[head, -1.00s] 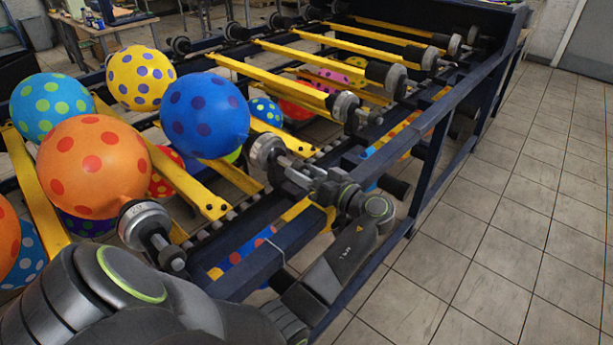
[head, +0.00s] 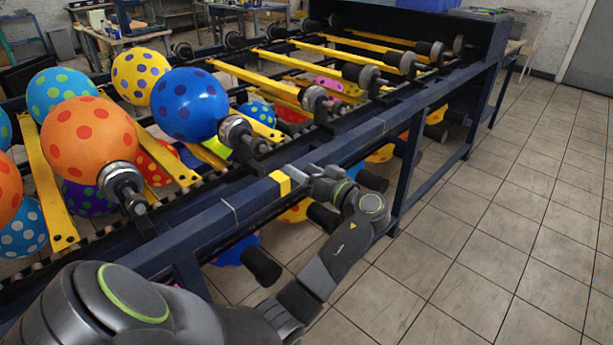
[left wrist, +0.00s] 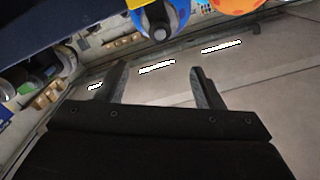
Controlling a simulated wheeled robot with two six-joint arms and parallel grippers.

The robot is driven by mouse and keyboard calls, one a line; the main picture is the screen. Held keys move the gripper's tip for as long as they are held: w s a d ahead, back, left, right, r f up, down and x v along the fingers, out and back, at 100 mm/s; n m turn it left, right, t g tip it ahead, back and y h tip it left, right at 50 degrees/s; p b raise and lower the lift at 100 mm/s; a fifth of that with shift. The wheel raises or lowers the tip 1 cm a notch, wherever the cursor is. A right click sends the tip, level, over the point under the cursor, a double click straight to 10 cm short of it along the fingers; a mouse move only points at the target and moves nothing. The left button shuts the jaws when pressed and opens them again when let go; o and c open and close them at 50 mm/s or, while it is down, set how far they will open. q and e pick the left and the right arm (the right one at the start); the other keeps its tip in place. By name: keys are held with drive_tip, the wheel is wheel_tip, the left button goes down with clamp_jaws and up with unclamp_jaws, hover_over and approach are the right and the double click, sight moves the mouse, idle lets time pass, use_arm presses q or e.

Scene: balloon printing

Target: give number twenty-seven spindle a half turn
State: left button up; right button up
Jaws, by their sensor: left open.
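Several spindles with grey discs line the near side of the rack, and I cannot read their numbers now. One spindle (head: 124,188) carries an orange balloon with red dots (head: 90,139). Another spindle (head: 243,135) carries a blue balloon with dark dots (head: 189,104). A further spindle (head: 317,102) bears no balloon. My left gripper (head: 300,172) is by the blue front rail, apart from the blue balloon's spindle. In the left wrist view its two fingers (left wrist: 160,70) are spread with nothing between them. My right gripper is not in view.
The dark blue front rail (head: 355,146) runs along the rack, with yellow slats (head: 265,82) behind it. Lower black rollers (head: 262,266) stick out under the rail. The tiled floor (head: 470,240) on the right is clear.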

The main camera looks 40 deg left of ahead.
sight(264, 149)
use_arm(q)
drive_tip(key=shift+d, duration=0.2)
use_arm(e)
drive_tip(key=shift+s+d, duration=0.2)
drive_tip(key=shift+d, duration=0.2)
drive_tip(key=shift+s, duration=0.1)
use_arm(q)
drive_tip(key=a+n+b, duration=0.1)
drive_tip(key=a+n, duration=0.2)
drive_tip(key=a, duration=0.2)
drive_tip(key=w+a+n+b, duration=0.1)
drive_tip(key=a+n, duration=0.2)
drive_tip(key=a, duration=0.3)
drive_tip(key=a+n+b, duration=0.2)
drive_tip(key=a+n, duration=0.1)
drive_tip(key=a, duration=0.3)
drive_tip(key=shift+w+a, duration=0.2)
drive_tip(key=shift+w, duration=0.2)
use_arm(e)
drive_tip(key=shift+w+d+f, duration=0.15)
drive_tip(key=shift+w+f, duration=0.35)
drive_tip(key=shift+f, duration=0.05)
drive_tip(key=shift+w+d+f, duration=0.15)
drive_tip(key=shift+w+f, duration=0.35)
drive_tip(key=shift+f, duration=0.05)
